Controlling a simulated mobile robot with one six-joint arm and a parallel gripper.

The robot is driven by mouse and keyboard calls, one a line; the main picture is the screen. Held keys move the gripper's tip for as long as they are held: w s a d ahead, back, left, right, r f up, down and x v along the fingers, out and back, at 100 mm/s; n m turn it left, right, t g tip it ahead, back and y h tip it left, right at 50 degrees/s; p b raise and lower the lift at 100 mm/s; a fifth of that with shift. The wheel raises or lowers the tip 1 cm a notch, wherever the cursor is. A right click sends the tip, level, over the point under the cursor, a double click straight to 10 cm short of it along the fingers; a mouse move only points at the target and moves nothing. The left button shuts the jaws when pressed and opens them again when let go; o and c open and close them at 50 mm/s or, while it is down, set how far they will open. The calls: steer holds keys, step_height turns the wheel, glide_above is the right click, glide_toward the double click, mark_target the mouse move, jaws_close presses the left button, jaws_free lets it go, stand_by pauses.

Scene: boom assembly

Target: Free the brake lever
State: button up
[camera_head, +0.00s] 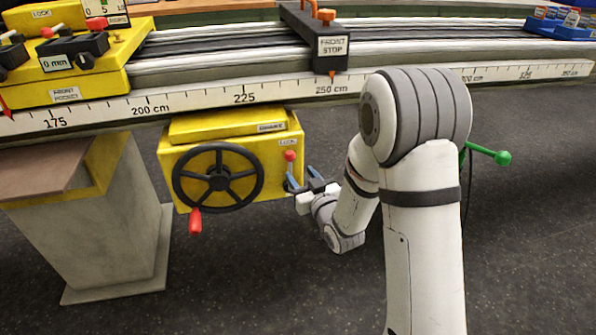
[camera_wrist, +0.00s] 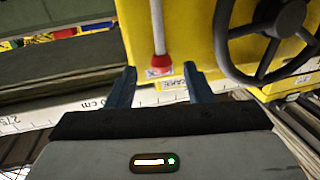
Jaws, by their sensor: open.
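The yellow brake box (camera_head: 175,165) hangs under the long rail. A thin grey lever with a red knob (camera_head: 290,156) stands on the box's right side, just below a LOCK label; I take it to be the brake lever. My gripper (camera_head: 302,177) is open at the box's right side, close to this lever. In the wrist view, the lever's red knob (camera_wrist: 159,64) appears between the two blue fingertips of my gripper (camera_wrist: 160,73), with gaps on both sides. Whether the fingers reach the lever in depth is unclear.
A black handwheel (camera_head: 218,177) with a red handle (camera_head: 195,222) is on the box's front, left of the lever. The scaled rail (camera_head: 190,103) runs above. A black FRONT STOP block (camera_head: 333,48) sits on the rail. The floor to the lower right is clear.

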mark_target(291, 162)
steer(key=b+x, duration=0.1)
steer(key=x, duration=0.4)
steer(key=shift+w+a, duration=0.15)
steer(key=shift+w, duration=0.25)
steer(key=shift+c, duration=0.5)
jaws_close()
